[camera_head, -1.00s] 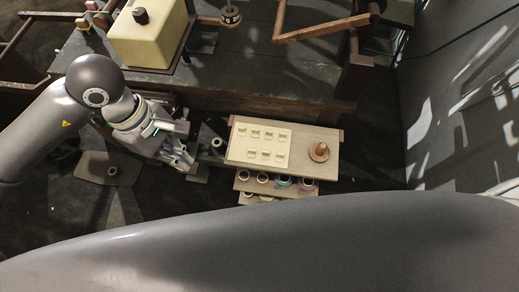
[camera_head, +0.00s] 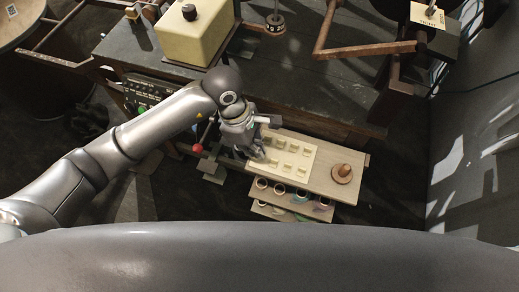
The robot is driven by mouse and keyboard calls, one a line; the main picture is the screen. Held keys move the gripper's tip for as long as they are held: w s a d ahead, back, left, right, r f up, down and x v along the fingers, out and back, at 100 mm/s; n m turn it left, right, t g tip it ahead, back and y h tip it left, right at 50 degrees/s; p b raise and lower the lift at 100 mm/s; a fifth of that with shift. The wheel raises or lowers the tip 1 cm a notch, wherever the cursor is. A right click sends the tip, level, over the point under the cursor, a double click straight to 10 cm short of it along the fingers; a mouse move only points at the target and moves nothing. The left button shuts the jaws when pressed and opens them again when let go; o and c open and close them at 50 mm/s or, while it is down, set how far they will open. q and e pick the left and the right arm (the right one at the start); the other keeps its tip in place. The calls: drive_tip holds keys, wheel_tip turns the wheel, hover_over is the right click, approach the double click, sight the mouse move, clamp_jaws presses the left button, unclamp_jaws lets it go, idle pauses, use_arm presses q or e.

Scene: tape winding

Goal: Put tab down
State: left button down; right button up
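My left gripper (camera_head: 258,152) is at the left end of the light wooden board (camera_head: 330,178), by the pale tray (camera_head: 283,172). The tray has several small pale tabs in rows, such as one tab (camera_head: 302,169). The gripper covers the tray's upper left corner. Its fingers are small and dark here, so I cannot tell whether they are open or hold a tab. My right gripper is not in view.
A round wooden piece with a peg (camera_head: 342,173) stands at the board's right. Shelves below hold several rolls (camera_head: 280,189). A red knob (camera_head: 197,149) is left of the gripper. A dark workbench (camera_head: 290,75) with a yellow box (camera_head: 194,32) lies behind.

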use_arm(q)
drive_tip(key=shift+w+d+f, duration=0.3)
drive_tip(key=shift+d+f, duration=0.05)
drive_tip(key=shift+f, duration=0.2)
drive_tip(key=shift+w+d+f, duration=0.25)
drive_tip(key=shift+d+f, duration=0.1)
drive_tip(key=shift+f, duration=0.2)
drive_tip(key=x, duration=0.3)
drive_tip(key=shift+w+a+f, duration=0.1)
drive_tip(key=shift+w+a, duration=0.05)
drive_tip(key=shift+a, duration=0.2)
drive_tip(key=shift+f, duration=0.2)
drive_tip(key=c, duration=1.6)
unclamp_jaws()
drive_tip(key=shift+r, duration=0.1)
drive_tip(key=shift+c, duration=0.2)
